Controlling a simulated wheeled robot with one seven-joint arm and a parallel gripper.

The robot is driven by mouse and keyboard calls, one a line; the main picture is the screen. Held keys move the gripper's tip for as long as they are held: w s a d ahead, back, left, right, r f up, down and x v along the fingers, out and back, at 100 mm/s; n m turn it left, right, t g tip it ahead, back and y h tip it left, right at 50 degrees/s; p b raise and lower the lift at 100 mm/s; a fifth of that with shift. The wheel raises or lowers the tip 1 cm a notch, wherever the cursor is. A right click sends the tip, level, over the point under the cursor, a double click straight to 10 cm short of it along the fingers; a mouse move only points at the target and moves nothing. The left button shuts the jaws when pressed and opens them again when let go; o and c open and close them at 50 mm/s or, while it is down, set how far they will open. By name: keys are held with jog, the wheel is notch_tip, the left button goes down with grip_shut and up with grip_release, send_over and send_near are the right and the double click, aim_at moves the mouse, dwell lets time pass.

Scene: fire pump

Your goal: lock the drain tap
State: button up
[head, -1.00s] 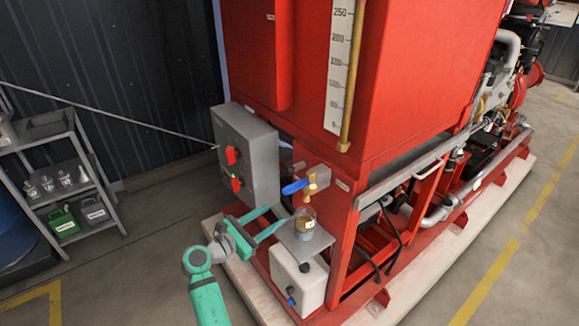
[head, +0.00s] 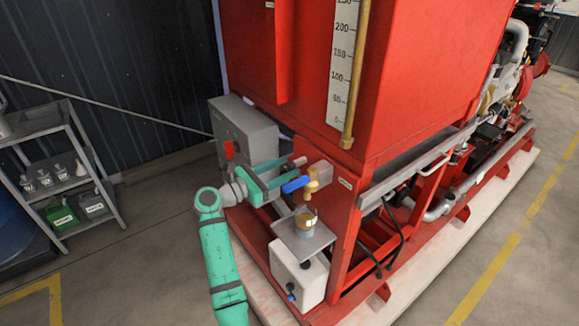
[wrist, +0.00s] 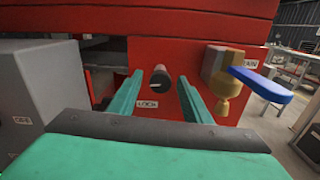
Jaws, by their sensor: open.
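The drain tap is brass (head: 312,185) with a blue lever (head: 296,185) on the red tank's lower panel. In the wrist view its brass body (wrist: 222,85) and blue lever (wrist: 262,85) are right of my fingers, untouched. My gripper (head: 287,171) is open, pointing at the panel. In the head view my gripper hides most of the knob.
A glass cup (head: 306,217) with amber liquid stands under the tap on a grey shelf (head: 318,240). A grey control box (head: 243,130) with a red handle (head: 230,149) is left of my gripper. A white box (head: 297,273) is below.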

jog(key=shift+x, duration=1.05)
jog(key=c, duration=1)
